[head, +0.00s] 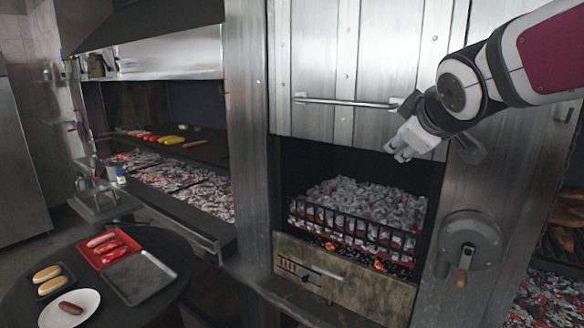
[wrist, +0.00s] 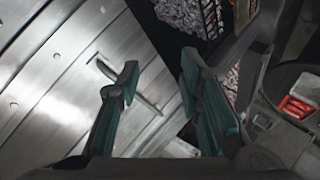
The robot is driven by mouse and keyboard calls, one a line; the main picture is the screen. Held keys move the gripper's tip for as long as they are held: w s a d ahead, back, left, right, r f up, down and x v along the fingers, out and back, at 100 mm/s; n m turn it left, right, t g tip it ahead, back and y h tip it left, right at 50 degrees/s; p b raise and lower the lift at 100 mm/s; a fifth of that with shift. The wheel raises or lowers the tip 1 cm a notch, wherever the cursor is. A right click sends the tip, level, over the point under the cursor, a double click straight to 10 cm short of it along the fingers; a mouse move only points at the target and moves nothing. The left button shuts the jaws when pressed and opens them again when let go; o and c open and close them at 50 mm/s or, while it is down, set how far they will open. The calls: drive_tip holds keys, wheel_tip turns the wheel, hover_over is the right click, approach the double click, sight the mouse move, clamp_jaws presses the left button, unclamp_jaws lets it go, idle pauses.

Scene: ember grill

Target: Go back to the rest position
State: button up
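My gripper (head: 400,153) is in front of the grill's raised metal door (head: 345,65), close to its lower edge on the right. In the wrist view my gripper (wrist: 160,85) shows two teal-padded fingers spread apart with nothing between them. The door's handle bar (head: 345,102) lies left of my gripper in the head view. It also shows in the wrist view (wrist: 130,85), partly behind the left finger. Whether any finger touches the door cannot be told.
Below the door, an open firebox holds glowing coals (head: 360,205) behind a black grate. A crank wheel (head: 470,245) sits on the right post. A round dark table (head: 160,300) at lower left carries a red tray (head: 82,252), a metal tray (head: 150,283) and a white plate (head: 85,314).

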drive_tip(key=s+a+f+m+g, duration=0.1)
drive_tip(key=s+f, duration=0.3)
drive_tip(key=s, duration=0.4)
drive_tip(key=s+a+f+m+g+y, duration=0.1)
drive_tip(key=s+f+m+g, duration=0.2)
drive_tip(key=s, duration=0.6)
drive_tip(key=s+a+f+m+g, duration=0.1)
drive_tip(key=s+f+m+g, duration=0.1)
drive_tip(key=s+f+m, duration=0.2)
drive_tip(key=s+f, duration=0.3)
drive_tip(key=s, duration=0.1)
drive_tip(key=shift+s+f+g, duration=0.2)
drive_tip(key=shift+s+g, duration=0.1)
drive_tip(key=shift+s, duration=0.1)
